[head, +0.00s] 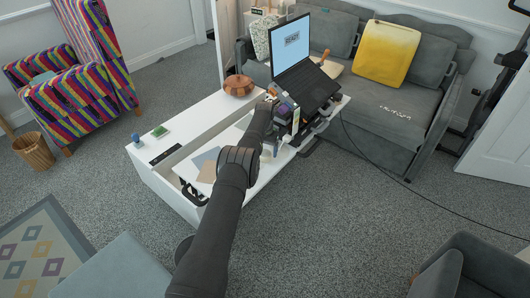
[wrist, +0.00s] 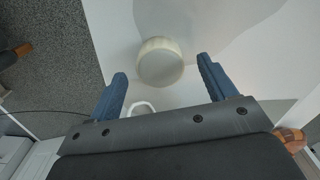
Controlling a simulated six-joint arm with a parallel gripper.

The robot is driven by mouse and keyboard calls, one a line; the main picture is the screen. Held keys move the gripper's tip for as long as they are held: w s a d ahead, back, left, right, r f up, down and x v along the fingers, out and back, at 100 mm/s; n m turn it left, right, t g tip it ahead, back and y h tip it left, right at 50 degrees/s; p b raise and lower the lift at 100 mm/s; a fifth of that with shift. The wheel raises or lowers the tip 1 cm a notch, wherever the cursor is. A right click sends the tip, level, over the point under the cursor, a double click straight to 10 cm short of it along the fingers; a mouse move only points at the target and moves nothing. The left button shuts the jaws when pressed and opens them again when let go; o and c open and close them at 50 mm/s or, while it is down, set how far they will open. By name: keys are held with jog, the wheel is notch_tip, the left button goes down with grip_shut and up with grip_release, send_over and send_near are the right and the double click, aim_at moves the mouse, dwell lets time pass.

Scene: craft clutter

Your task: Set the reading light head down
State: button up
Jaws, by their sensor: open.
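My gripper (wrist: 162,72) is open, its two blue fingers spread apart over a white surface. A round cream-coloured piece (wrist: 160,66) lies in the gap between and just beyond the fingertips; both fingers look apart from it. It may be the reading light head, but I cannot tell for sure. A small white ring (wrist: 142,106) shows close to the left finger, partly cut off by the gripper body. In the head view my arm reaches over the white table, and the gripper and the piece are hidden or too small to make out among the clutter.
Clutter stands close to my arm's end. A grey sofa (head: 375,118) with a yellow cushion (head: 386,53) is behind. A cable runs across the carpet.

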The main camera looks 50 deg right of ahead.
aim_at(265, 153)
notch_tip(265, 153, up, 16)
dwell(0.3)
jog(key=shift+f, duration=0.1)
notch_tip(265, 153, down, 17)
jog(key=shift+f, duration=0.2)
jog(key=shift+r, duration=0.4)
dwell(0.5)
